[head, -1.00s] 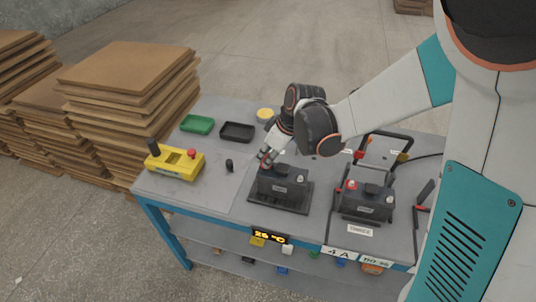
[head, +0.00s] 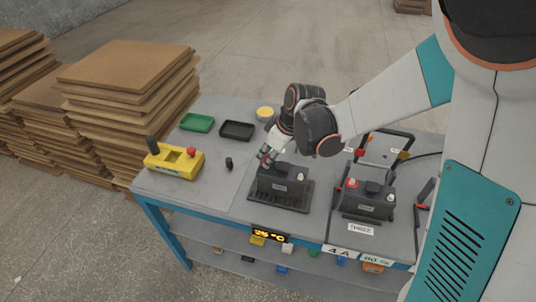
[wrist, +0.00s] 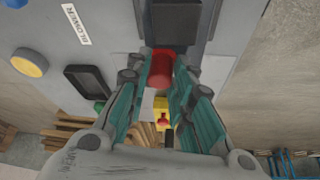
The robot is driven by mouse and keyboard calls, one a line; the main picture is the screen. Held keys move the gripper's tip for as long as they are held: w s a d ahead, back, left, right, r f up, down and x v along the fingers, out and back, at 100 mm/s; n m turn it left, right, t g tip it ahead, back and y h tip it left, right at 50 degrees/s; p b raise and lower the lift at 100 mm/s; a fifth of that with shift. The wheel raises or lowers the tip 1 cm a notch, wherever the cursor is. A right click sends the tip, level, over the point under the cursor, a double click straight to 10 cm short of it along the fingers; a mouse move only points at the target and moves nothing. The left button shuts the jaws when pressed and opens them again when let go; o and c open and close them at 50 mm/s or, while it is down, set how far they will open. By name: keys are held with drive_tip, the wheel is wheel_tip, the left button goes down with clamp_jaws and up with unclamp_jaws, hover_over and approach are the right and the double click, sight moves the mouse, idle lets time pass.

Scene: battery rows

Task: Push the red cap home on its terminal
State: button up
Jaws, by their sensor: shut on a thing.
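My gripper (head: 265,157) is at the left end of the near dark battery (head: 283,185), which sits on a dark mat on the bench. In the wrist view my gripper (wrist: 160,76) is shut on the red cap (wrist: 160,68), held between the fingertips beside the battery's dark body (wrist: 176,22). The cap is mostly hidden by the fingers in the head view. The terminal under it is hidden, so I cannot tell whether the cap touches it. A pale terminal (head: 303,171) shows at the battery's right end.
A second battery (head: 367,203) with a red cap stands to the right, near a black-handled frame. To the left are a small black cap (head: 229,163) and a yellow tester (head: 174,161). Green (head: 196,122) and black (head: 237,130) trays lie behind.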

drive_tip(key=o, duration=0.8)
drive_tip(key=shift+o, duration=0.3)
drive_tip(key=o, duration=0.4)
drive_tip(key=shift+o, duration=0.2)
drive_tip(key=shift+r+p, duration=2.45)
drive_tip(key=shift+r, duration=1.05)
